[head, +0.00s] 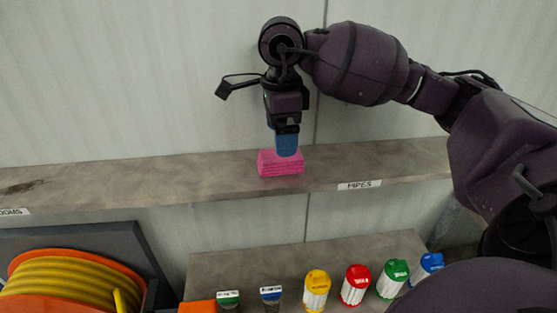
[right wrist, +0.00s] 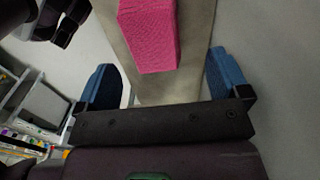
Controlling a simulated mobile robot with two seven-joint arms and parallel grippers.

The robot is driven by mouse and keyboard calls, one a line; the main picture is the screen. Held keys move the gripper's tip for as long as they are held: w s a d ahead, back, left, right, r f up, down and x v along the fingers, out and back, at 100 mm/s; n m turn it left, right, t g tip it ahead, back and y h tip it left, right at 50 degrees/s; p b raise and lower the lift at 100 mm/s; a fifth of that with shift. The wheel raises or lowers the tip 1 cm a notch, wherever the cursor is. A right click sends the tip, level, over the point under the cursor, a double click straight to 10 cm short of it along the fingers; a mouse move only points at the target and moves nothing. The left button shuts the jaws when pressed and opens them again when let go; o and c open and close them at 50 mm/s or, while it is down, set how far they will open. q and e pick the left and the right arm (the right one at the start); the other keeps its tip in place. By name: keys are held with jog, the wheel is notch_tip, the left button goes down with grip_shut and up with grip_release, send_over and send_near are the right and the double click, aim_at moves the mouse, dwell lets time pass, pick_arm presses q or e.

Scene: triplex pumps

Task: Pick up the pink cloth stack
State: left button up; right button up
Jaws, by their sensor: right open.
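The pink cloth stack (head: 281,166) lies folded on the grey shelf (head: 375,160), near its front edge. My right gripper (head: 287,148) is above it in the head view, its blue fingers pointing down and overlapping the stack's upper edge in the picture. In the right wrist view the two blue fingers (right wrist: 162,85) are spread apart. The pink stack (right wrist: 150,35) shows between and beyond them, with clear space on both sides. The gripper is open and empty, and I cannot tell whether a fingertip touches the cloth. My left gripper is not in view.
A shelf label reading "WIPES" (head: 359,185) is right of the stack. Below are a hose reel with yellow hose (head: 62,283) and a lower ledge (head: 230,268) with several coloured-capped containers, such as a red one (head: 356,284). The wall stands close behind the shelf. The shelf beside the stack is clear.

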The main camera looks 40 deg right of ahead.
aim_at(280, 160)
jog(key=shift+s+f, duration=0.1)
jog(key=shift+f, duration=0.3)
jog(key=f, duration=0.4)
jog(key=shift+s+a+f, duration=0.1)
jog(key=shift+a+f, duration=0.15)
jog(key=c, duration=1)
jog(key=shift+r, duration=0.1)
